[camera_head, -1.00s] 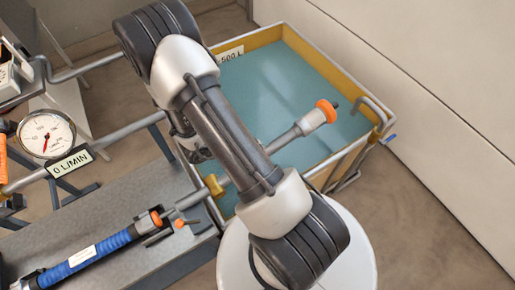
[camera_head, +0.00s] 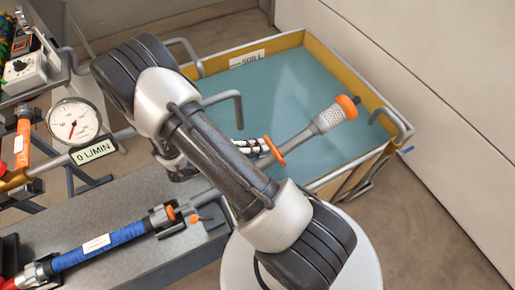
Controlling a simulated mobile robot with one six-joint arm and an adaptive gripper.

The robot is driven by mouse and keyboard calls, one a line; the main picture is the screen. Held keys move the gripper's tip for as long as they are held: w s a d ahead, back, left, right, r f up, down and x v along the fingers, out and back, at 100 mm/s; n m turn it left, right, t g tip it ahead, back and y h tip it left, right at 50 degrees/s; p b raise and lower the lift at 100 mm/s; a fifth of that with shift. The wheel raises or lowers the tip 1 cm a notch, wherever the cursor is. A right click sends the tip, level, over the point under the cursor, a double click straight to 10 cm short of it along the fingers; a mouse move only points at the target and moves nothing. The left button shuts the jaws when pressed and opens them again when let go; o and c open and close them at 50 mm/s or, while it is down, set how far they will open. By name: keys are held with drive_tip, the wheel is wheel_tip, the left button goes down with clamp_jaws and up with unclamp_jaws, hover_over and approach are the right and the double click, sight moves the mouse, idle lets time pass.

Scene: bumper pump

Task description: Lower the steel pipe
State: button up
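The steel pipe (camera_head: 296,138) shows over the teal water of the tank, slanting up to the right. It has a perforated end piece, an orange end ring (camera_head: 348,106) and a second orange ring (camera_head: 273,151) lower down. Its lower part is hidden behind my arm. The light, segmented fingers of my gripper (camera_head: 252,147) show just right of my arm, close to the lower ring. My arm hides the rest of the gripper, so I cannot tell whether it grips the pipe.
The tank (camera_head: 365,80) has a yellow wall with a grey rim, and a bent grey pipe (camera_head: 222,98) reaches over it. A gauge (camera_head: 74,122) and a blue-sleeved pipe (camera_head: 110,245) are at the left. A white wall (camera_head: 430,100) stands on the right.

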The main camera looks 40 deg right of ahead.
drive_tip(key=o, duration=0.4)
drive_tip(key=shift+a, duration=0.1)
drive_tip(key=v, duration=1.2)
